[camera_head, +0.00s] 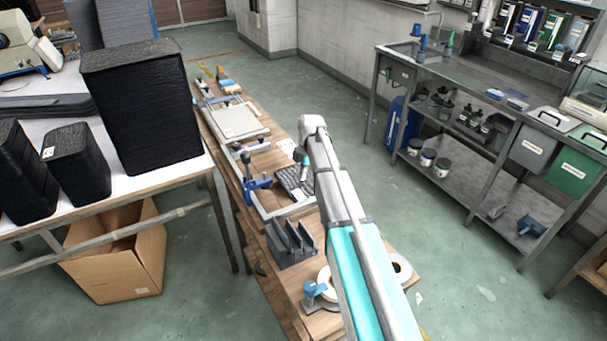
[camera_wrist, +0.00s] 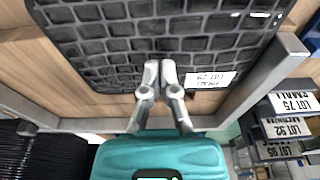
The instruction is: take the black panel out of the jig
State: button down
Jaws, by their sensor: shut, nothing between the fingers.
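The black panel (camera_head: 290,184) lies flat in the light-framed jig (camera_head: 268,214) on the long wooden bench. In the wrist view the panel (camera_wrist: 110,45) shows a grid of shallow cells and a white label near its near right corner. Grey bars of the jig (camera_wrist: 262,78) run past its right side and near side, with bare wood between. My gripper (camera_wrist: 160,64) is shut and empty, its fingertips overlapping the panel's near edge in the picture. I cannot tell if they touch it. In the head view my arm hides part of the panel, and the gripper (camera_head: 302,160) is small.
A blue clamp (camera_head: 254,186) stands at the jig's left side. A dark grey slotted rack (camera_head: 290,243) stands in front of the jig; labelled pieces (camera_wrist: 290,128) show at the right in the wrist view. Black stacks (camera_head: 145,110) stand on the left table. A pale tray (camera_head: 236,121) lies farther back.

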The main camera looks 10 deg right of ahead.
jog(key=shift+r, duration=0.1)
jog(key=shift+r+p, duration=0.35)
jog(key=shift+p, duration=0.1)
jog(key=w+d, duration=0.3)
jog(key=d, duration=0.8)
jog(key=shift+w+d, duration=0.15)
jog(key=shift+d, duration=0.2)
jog(key=shift+f, duration=0.1)
jog(key=s+a+r+m+p, duration=0.1)
jog(key=s+a+m, duration=0.2)
jog(key=s, duration=0.2)
jog(key=s+a+r+m+p, duration=0.1)
jog(key=s+a+m, duration=0.2)
jog(key=s+m, duration=0.1)
jog(key=s+a+r+m+h+p, duration=0.1)
jog(key=s+a+m, duration=0.2)
jog(key=s, duration=0.3)
jog(key=s+a+r+m+p, duration=0.1)
jog(key=s+a+m, duration=0.1)
jog(key=s+m, duration=0.3)
jog(key=s+a+r+m+h+p, duration=0.1)
jog(key=s+a+r+m+p, duration=0.1)
jog(key=s+m, duration=0.4)
jog(key=shift+s+a+t, duration=0.3)
jog(key=shift+s+a, duration=0.5)
jog(key=shift+s, duration=1.35)
